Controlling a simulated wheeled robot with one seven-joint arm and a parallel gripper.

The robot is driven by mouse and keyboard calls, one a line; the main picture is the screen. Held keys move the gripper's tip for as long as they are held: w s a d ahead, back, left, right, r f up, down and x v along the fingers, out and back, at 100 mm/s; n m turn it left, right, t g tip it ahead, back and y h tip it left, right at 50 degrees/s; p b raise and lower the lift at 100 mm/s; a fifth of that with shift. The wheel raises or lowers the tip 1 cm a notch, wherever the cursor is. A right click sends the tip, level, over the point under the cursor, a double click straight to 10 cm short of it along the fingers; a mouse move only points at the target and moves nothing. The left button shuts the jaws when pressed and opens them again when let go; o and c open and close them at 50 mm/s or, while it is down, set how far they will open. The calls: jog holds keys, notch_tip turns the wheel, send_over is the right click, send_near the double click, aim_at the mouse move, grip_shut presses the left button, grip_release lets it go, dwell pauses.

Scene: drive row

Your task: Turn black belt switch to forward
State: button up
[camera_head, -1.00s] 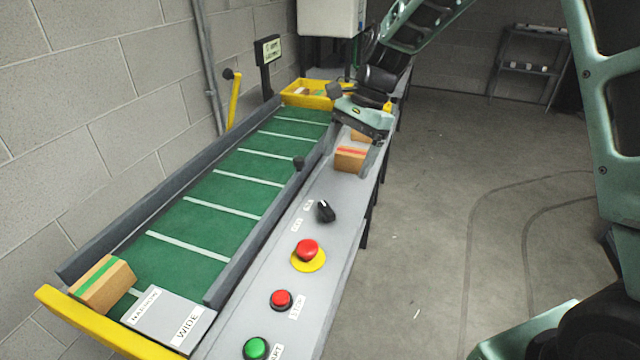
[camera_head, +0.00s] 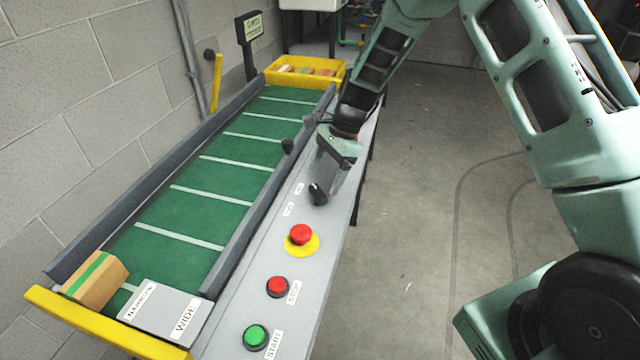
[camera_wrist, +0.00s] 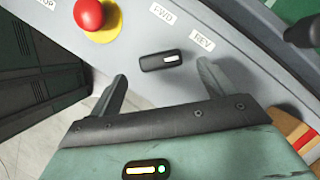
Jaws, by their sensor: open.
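The black belt switch (camera_head: 317,194) is a small knob on the grey control panel. In the wrist view the switch (camera_wrist: 163,61) lies between and just ahead of my fingertips, with the white mark on its right end, toward the REV label (camera_wrist: 202,42). The FWD label (camera_wrist: 162,13) is above the knob there. My gripper (camera_head: 328,182) is over the panel beside the switch; in the wrist view my gripper (camera_wrist: 160,76) is open and empty, one finger to each side of the knob. Contact with the knob cannot be told.
A red emergency button (camera_head: 301,235) on a yellow base, a red stop button (camera_head: 279,287) and a green start button (camera_head: 256,337) sit nearer on the panel. A black knob (camera_head: 288,146) stands at the rail. A green-striped box (camera_head: 95,281) is at the belt's near end.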

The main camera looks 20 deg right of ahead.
aim_at(318, 190)
jog(key=shift+x, duration=2.05)
jog(key=shift+c, duration=0.3)
jog(key=c, duration=0.9)
